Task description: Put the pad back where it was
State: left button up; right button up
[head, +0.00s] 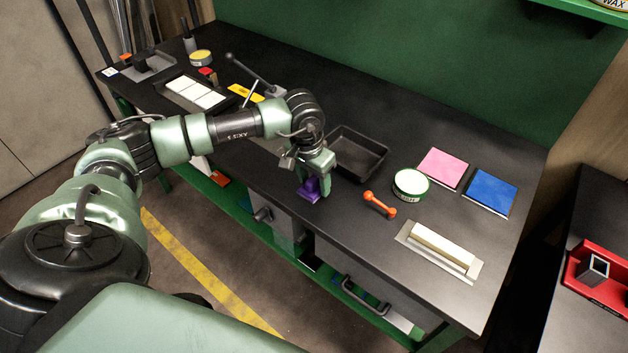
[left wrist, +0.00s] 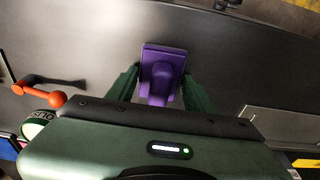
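A small purple pad (head: 308,191) with a raised grip is at the front part of the dark bench, upright. My left gripper (head: 316,172) points down over it. In the left wrist view the purple pad (left wrist: 162,60) is between the two green fingers (left wrist: 161,84), with narrow dark gaps on both sides of its grip, so the fingers look open around it. Whether the pad's underside touches the bench is hard to tell. A pink square (head: 443,168) and a blue square (head: 490,192) lie flat at the right. My right gripper is not in view.
A black tray (head: 357,153) is behind the gripper. A wax tin (head: 410,184), an orange dumbbell-shaped piece (head: 380,204) and a cream bar on a metal plate (head: 442,249) stand to the right. A white-panelled tray (head: 194,94) is at the left. Bare bench lies around the orange piece.

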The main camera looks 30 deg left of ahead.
aim_at(310, 182)
pick_arm(q)
jog(key=shift+o, duration=1.2)
jog(key=shift+r, duration=0.2)
jog(key=r, duration=0.3)
jog(key=s+r+b, duration=0.1)
jog(key=r, duration=0.7)
jog(key=shift+s+b, duration=0.25)
jog(key=shift+b, duration=0.05)
jog(key=shift+s+r, duration=0.1)
jog(key=shift+r, duration=0.35)
